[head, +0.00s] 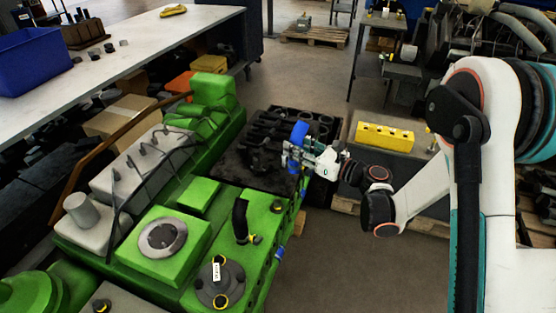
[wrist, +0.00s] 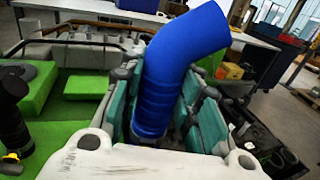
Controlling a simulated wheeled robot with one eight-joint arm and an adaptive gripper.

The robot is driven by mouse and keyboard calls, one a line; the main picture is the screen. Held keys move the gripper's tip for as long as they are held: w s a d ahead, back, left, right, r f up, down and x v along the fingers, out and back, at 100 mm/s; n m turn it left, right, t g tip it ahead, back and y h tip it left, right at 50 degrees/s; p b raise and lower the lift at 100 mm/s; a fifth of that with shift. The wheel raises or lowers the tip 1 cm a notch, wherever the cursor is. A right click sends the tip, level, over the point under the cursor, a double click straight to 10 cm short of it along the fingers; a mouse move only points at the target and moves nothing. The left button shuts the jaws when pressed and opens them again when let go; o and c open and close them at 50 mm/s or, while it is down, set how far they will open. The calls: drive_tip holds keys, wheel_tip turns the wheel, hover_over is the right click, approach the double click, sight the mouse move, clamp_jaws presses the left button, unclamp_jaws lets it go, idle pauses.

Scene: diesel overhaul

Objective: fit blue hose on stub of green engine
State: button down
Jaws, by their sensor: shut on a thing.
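The blue hose (wrist: 165,85) is a bent, ribbed tube, upright between the teal-padded fingers of my gripper (wrist: 162,112) in the wrist view; its upper end bends right. In the head view the hose (head: 299,132) stands up from my gripper (head: 297,160), which is shut on it near the engine's right edge. The green engine (head: 200,190) fills the left and lower middle. A black elbow hose (head: 240,220) stands on its top, with small dark fittings with yellow rings nearby. I cannot tell which fitting is the stub.
A black tray of parts (head: 262,150) lies behind the gripper. A yellow block (head: 384,137) sits on a grey bench to the right. A long workbench (head: 130,50) with a blue bin (head: 35,62) runs at upper left. Open floor lies right of the engine.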

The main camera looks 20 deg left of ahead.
drive_tip(key=s+a+f+n+g+b, duration=0.1)
drive_tip(key=s+f, duration=0.1)
drive_tip(key=f, duration=0.1)
drive_tip(key=s+a+f+n+g+b, duration=0.1)
drive_tip(key=a+f+g, duration=0.1)
drive_tip(key=f, duration=0.1)
drive_tip(key=s+a+f+n+g+y+b, duration=0.1)
drive_tip(key=s+f+g+b, duration=0.1)
drive_tip(key=f, duration=0.1)
drive_tip(key=shift+s+a+f, duration=0.1)
drive_tip(key=shift+s+a, duration=0.05)
drive_tip(key=shift+s, duration=0.2)
drive_tip(key=shift+b, duration=0.45)
idle(0.9)
drive_tip(key=shift+f+b, duration=1.9)
drive_tip(key=shift+f, duration=0.15)
idle(0.4)
idle(0.5)
drive_tip(key=c, duration=1.1)
unclamp_jaws()
drive_tip(key=shift+d, duration=0.2)
